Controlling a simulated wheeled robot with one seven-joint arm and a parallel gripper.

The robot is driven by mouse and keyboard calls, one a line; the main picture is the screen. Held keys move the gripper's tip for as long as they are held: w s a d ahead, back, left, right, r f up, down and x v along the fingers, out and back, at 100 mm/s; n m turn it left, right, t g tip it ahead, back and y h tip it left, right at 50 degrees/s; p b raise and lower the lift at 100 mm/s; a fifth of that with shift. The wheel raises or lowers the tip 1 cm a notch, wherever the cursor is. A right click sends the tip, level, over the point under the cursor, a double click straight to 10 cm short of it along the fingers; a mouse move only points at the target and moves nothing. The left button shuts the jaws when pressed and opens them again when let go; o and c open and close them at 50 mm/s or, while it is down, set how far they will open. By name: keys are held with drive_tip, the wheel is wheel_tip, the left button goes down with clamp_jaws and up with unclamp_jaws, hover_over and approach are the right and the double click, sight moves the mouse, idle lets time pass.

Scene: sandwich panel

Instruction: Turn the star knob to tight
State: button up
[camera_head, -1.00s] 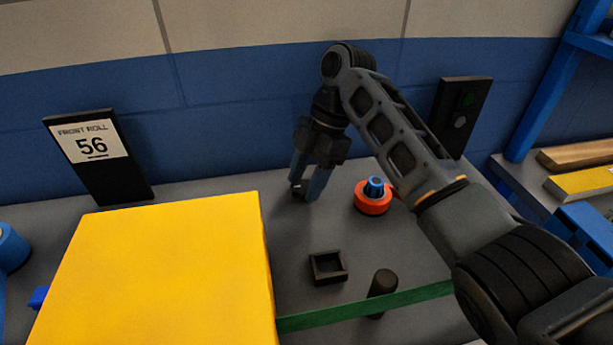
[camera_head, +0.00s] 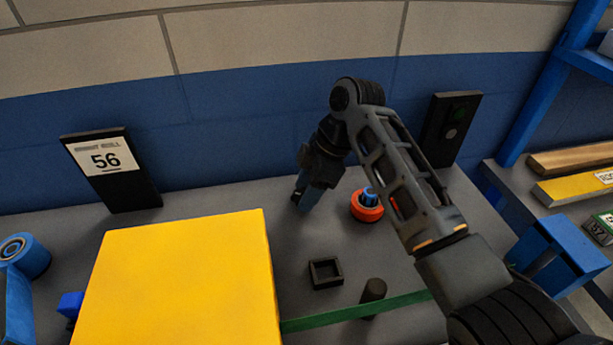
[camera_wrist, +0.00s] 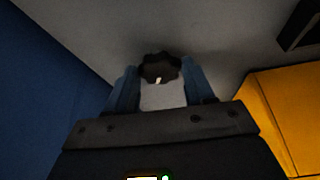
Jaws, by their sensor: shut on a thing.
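The star knob (camera_wrist: 159,66) is a dark lobed knob with a small white mark on its near edge, in the wrist view. It sits between the two blue fingers of my gripper (camera_wrist: 160,75), which are shut on it. In the head view, my gripper (camera_head: 302,199) points down at the panel surface left of the orange and blue part. There the fingers overlap and mostly hide the knob. I cannot read any tight marking near it.
A large yellow block (camera_head: 180,280) stands at the front left. An orange ring with a blue top (camera_head: 368,205), a small black open box (camera_head: 325,272), a dark post (camera_head: 373,296) and a green strip (camera_head: 345,314) lie to the right. A "56" sign (camera_head: 110,170) stands behind.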

drive_tip(key=m+p, duration=0.1)
drive_tip(key=m+t+p, duration=0.1)
drive_tip(key=m+p, duration=0.1)
drive_tip(key=shift+s+r+m, duration=0.2)
drive_tip(key=shift+r+m, duration=0.05)
drive_tip(key=shift+m, duration=0.15)
drive_tip(key=m+t+p, duration=0.1)
drive_tip(key=m+p, duration=0.2)
drive_tip(key=shift+s+m+t, duration=0.15)
drive_tip(key=shift+m+t, duration=0.15)
drive_tip(key=shift+t, duration=0.1)
drive_tip(key=shift+a+f+m+t+h+p, duration=0.1)
drive_tip(key=shift+m+t+h+p, duration=0.35)
drive_tip(key=shift+m, duration=0.8)
drive_tip(key=shift+a+f+m+t+h+p, duration=0.1)
drive_tip(key=shift+m+t+h+p, duration=0.35)
drive_tip(key=shift+m, duration=0.8)
drive_tip(key=o, duration=1)
drive_tip(key=shift+s, duration=0.1)
drive_tip(key=shift+o, duration=0.2)
drive_tip(key=shift+d, duration=0.1)
drive_tip(key=v, duration=0.7)
drive_tip(key=shift+r+b, duration=0.35)
drive_tip(key=shift+d, duration=0.15)
